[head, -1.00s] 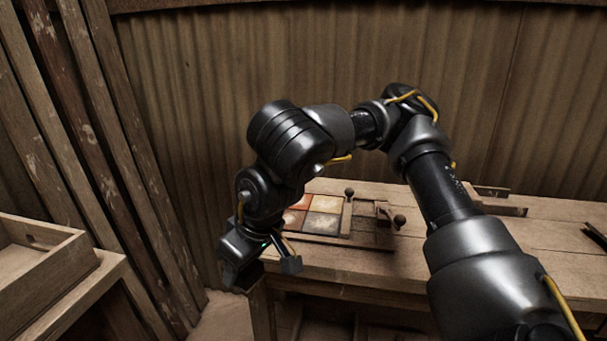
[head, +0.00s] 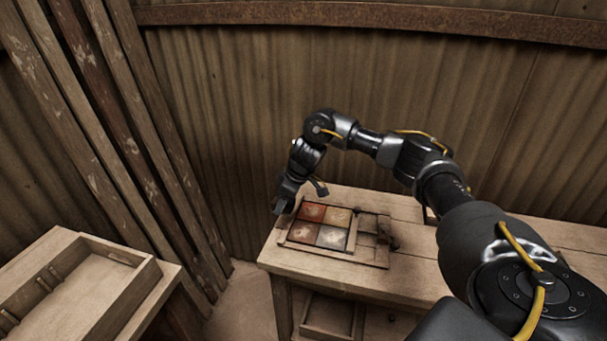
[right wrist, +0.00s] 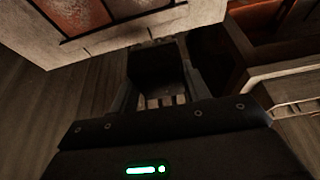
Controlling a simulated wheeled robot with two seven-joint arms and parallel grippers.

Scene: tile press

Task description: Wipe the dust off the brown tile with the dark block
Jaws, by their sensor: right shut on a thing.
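A wooden frame (head: 365,259) on the bench holds a two-by-two set of tiles. The brown tile (head: 302,232) looks like the front left one, with pale dust on it; a brownish, dusty tile also shows at the top of the right wrist view (right wrist: 72,14). My right gripper (head: 284,204) is at the left edge of the frame, beside the tiles. It is shut on the dark block (right wrist: 158,62), seen between its fingers in the right wrist view. Whether the block touches anything is unclear. My left gripper is not in view.
A red tile (head: 312,211), a tan tile (head: 337,216) and a grey tile (head: 331,237) share the frame. A wooden tray (head: 147,280) stands on a side table at the left. The bench (head: 415,278) is clear at front right. A corrugated wall stands behind.

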